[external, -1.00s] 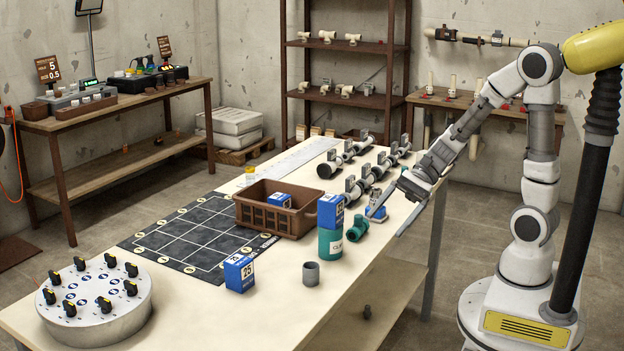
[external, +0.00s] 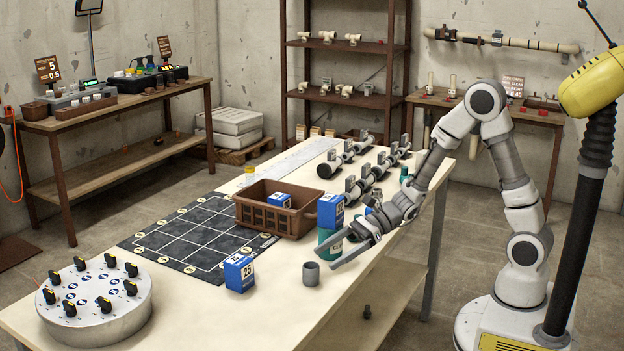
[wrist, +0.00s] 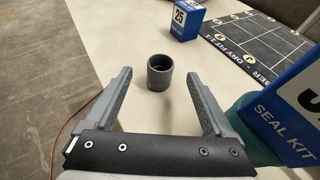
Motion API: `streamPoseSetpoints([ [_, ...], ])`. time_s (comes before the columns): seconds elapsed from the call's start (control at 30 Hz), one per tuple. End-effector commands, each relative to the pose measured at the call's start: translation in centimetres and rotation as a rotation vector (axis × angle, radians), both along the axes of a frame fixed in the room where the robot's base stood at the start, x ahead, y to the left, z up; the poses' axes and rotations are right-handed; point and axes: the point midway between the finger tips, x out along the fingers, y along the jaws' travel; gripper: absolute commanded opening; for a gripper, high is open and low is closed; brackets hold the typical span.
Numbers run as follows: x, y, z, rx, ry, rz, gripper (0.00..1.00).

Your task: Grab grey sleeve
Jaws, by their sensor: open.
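The grey sleeve (external: 311,273) is a short, open-topped grey cylinder standing upright on the light table, near its front edge. It also shows in the wrist view (wrist: 160,74), ahead of my fingers and roughly between their lines. My gripper (external: 338,254) is open and empty, just right of the sleeve and a little above the table in the external view. In the wrist view my gripper (wrist: 160,92) has one finger to each side, with the sleeve just beyond the tips. No contact with the sleeve shows.
A teal canister (external: 324,238) with a blue seal kit box (external: 331,208) on it stands close beside my gripper. A blue box (external: 239,273) stands left of the sleeve. A brown crate (external: 268,218) and a black grid mat (external: 160,237) lie farther back.

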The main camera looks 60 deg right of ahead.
Motion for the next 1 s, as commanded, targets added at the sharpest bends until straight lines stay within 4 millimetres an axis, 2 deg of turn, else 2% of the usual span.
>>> streamPoseSetpoints([
  [0.27, 0.9, 1.3, -0.7, 0.001, -0.001, 0.002, 0.88],
  [0.6, 3.3, 4.6, -2.5, 0.001, -0.001, 0.001, 0.88],
  [0.8, 3.4, 4.6, -2.4, -0.001, -0.001, 0.0, 0.88],
  [0.87, 3.3, 4.6, -2.4, -0.001, -0.001, 0.0, 0.79],
  [1.0, 3.3, 4.6, -2.4, -0.001, -0.001, 0.0, 0.53],
])
